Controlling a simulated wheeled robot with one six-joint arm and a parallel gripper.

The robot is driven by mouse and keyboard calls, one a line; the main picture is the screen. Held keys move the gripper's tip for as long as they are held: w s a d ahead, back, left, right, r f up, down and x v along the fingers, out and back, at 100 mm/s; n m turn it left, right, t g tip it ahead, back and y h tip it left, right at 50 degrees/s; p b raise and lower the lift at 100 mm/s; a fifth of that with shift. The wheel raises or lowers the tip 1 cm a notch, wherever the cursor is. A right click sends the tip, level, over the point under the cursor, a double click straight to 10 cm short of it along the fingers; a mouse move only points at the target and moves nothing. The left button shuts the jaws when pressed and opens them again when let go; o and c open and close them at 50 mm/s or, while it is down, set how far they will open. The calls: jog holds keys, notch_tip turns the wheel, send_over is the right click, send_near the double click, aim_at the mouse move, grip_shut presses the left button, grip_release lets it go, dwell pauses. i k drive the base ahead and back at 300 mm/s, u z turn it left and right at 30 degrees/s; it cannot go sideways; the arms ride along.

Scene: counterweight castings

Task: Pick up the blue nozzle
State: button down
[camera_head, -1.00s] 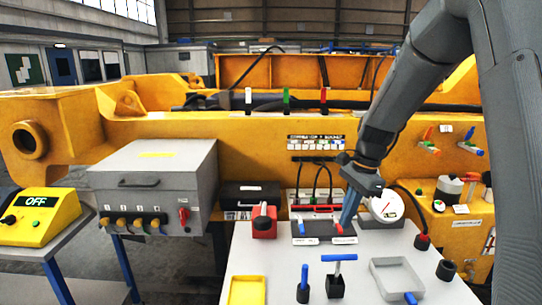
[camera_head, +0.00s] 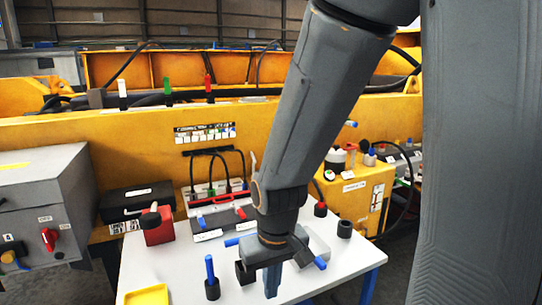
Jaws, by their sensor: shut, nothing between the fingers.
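Several blue pieces stand on the white table, and I cannot tell for certain which is the nozzle. A slim blue piece (camera_head: 210,268) stands upright in a black round holder (camera_head: 212,291) near the front. A blue T-shaped piece (camera_head: 232,241) shows only its left end; its black holder (camera_head: 245,273) is partly behind my gripper. A short blue tip (camera_head: 320,262) shows just right of my gripper. My gripper (camera_head: 271,292) points down over the front of the table, shut and empty, right of the upright blue piece. It hides part of the table.
A yellow tray (camera_head: 148,297) lies at the front left. A red block (camera_head: 157,228) and a dark pad (camera_head: 221,219) with blue and red pieces are farther back. A black cup (camera_head: 344,229) stands at the right.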

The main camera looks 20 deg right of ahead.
aim_at(371, 154)
jog(key=z, duration=1.85)
jog(key=k, duration=0.55)
jog(key=z, duration=0.95)
jog(key=i, duration=2.45)
jog(key=u, duration=0.35)
jog(key=i, duration=1.3)
jog(key=u, duration=1.8)
jog(key=i, duration=1)
jog(key=u, duration=0.75)
